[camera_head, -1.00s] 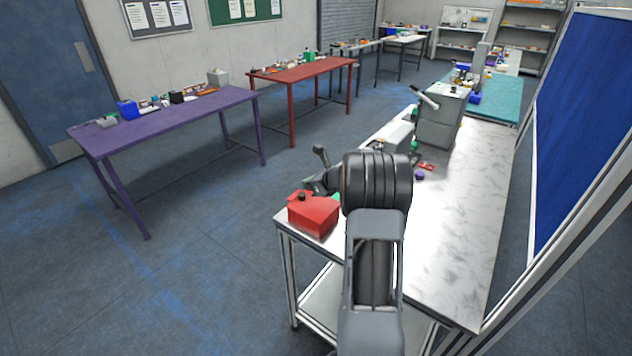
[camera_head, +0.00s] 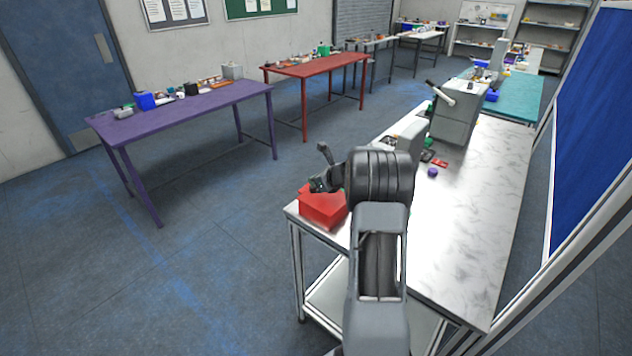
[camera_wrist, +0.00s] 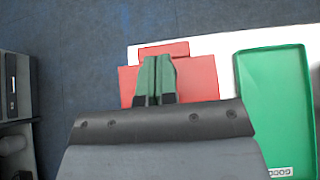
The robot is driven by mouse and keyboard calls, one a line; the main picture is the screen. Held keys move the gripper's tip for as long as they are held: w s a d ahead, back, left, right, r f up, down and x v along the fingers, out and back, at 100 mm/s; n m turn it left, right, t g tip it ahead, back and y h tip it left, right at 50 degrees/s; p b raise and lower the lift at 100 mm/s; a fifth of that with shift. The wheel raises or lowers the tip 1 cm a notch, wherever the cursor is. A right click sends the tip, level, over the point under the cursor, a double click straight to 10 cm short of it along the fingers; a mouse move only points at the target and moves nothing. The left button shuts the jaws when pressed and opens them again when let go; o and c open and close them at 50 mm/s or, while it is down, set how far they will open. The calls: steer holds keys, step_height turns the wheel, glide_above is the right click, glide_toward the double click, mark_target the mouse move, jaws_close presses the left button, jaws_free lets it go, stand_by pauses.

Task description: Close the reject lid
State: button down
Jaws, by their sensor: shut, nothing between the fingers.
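A red box (camera_head: 323,210) stands on the near left corner of the white marbled table and is the likely reject bin. In the wrist view it shows as a red block (camera_wrist: 198,75) with a narrower red piece (camera_wrist: 165,49) along its far edge. I cannot tell how far its lid is open. My gripper (camera_head: 317,187) is over the top of the red box in the head view. In the wrist view its green fingers (camera_wrist: 157,62) are shut together, empty, and overlap the red surface. Whether they touch it is unclear. The gripper hides part of the box top.
A green tray (camera_wrist: 272,95) lies right of the red box in the wrist view. On the marbled table (camera_head: 470,215) a grey machine with a lever (camera_head: 455,115) and a small purple item (camera_head: 432,172) stand farther back. Open floor (camera_head: 220,230) lies to the left.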

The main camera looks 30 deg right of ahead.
steer(key=shift+s+a+f, duration=0.15)
steer(key=shift+f, duration=0.35)
step_height(320, 180, up, 15)
steer(key=p, duration=0.2)
steer(key=shift+p, duration=0.35)
steer(key=n+g, duration=0.2)
steer(key=n, duration=0.5)
glide_above(318, 200)
step_height(318, 200, down, 5)
steer(key=s+a+n+g, duration=0.3)
steer(key=s+a+n, duration=0.2)
steer(key=s+n, duration=0.15)
steer(key=s+a+r+n+h, duration=0.2)
steer(key=s+a+n, duration=0.6)
steer(key=s+n, duration=0.1)
steer(key=s+a+r+n+h, duration=0.1)
steer(key=s+a+r+n, duration=0.1)
steer(key=s+a+n, duration=0.6)
steer(key=s+n, duration=0.1)
steer(key=s, duration=0.1)
steer(key=shift+s+a+r+g+h, duration=0.2)
steer(key=shift+s+r+g+h, duration=0.1)
steer(key=shift+h, duration=0.1)
